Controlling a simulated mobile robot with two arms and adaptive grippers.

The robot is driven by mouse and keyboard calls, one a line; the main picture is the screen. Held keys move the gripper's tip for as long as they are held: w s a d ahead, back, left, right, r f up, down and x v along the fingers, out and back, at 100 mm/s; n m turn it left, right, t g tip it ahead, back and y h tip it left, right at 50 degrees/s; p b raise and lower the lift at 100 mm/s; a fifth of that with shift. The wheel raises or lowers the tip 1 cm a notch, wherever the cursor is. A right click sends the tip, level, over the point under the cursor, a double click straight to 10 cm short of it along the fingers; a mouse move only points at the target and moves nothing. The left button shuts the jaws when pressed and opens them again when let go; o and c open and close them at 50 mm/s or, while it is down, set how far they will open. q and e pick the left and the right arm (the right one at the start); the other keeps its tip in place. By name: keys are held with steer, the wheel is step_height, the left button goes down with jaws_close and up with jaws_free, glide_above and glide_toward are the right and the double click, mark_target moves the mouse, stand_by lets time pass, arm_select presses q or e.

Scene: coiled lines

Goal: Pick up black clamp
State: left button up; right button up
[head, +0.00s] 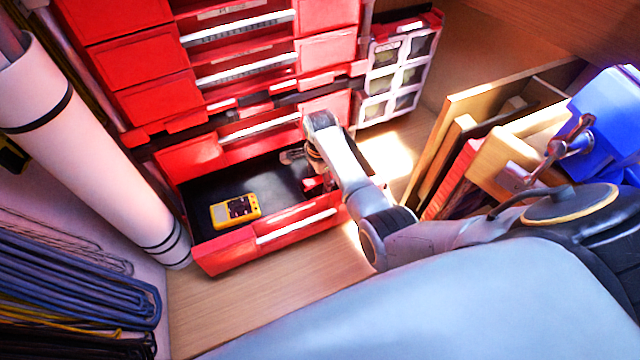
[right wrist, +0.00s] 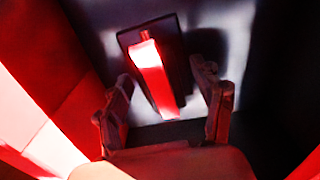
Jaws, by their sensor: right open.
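In the right wrist view, a red bar-shaped thing with a dark, flat part (right wrist: 152,76) lies on the drawer floor, between and beyond my fingers. It may be the black clamp, but I cannot tell for sure. A bit of red (head: 314,183) shows beside my right gripper in the head view. My right gripper (right wrist: 164,100) is open and empty, pointing down into the open red drawer (head: 225,252). In the head view the gripper (head: 316,165) is mostly hidden by its own arm. My left gripper is not in view.
A yellow meter (head: 235,207) lies in the drawer's left part. The red cabinet (head: 160,95) rises behind. A white tube (head: 90,150) stands at left, with coiled lines (head: 75,280) below. Boards (head: 480,135) and a blue thing (head: 612,120) are at right.

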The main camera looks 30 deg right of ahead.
steer(key=shift+a, duration=0.1)
jaws_close()
steer(key=shift+r, duration=0.1)
steer(key=shift+r, duration=0.1)
